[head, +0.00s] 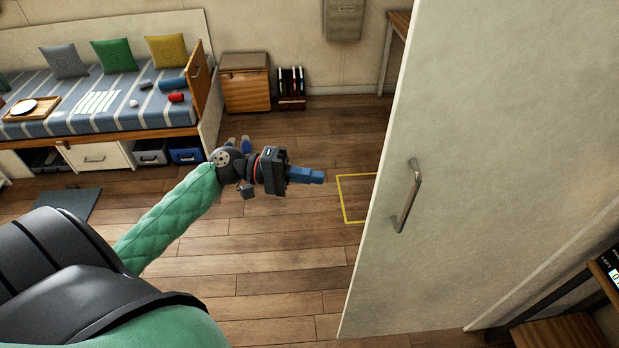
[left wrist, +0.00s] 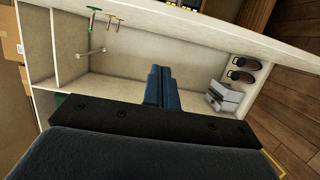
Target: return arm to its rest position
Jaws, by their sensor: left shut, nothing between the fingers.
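My left arm comes in from the left in the head view, with a green padded sleeve. Its left gripper (head: 318,177) is shut and empty, its blue fingers pointing right, held over the wood floor. In the left wrist view the blue fingers (left wrist: 158,88) are together with nothing between them. My right gripper is in neither view.
A large pale door (head: 500,130) with a metal handle (head: 408,195) stands on the right, to the right of my gripper. A bench bed (head: 110,115) is at the back left. The left wrist view shows a pale cubby (left wrist: 120,65) holding shoes (left wrist: 240,76).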

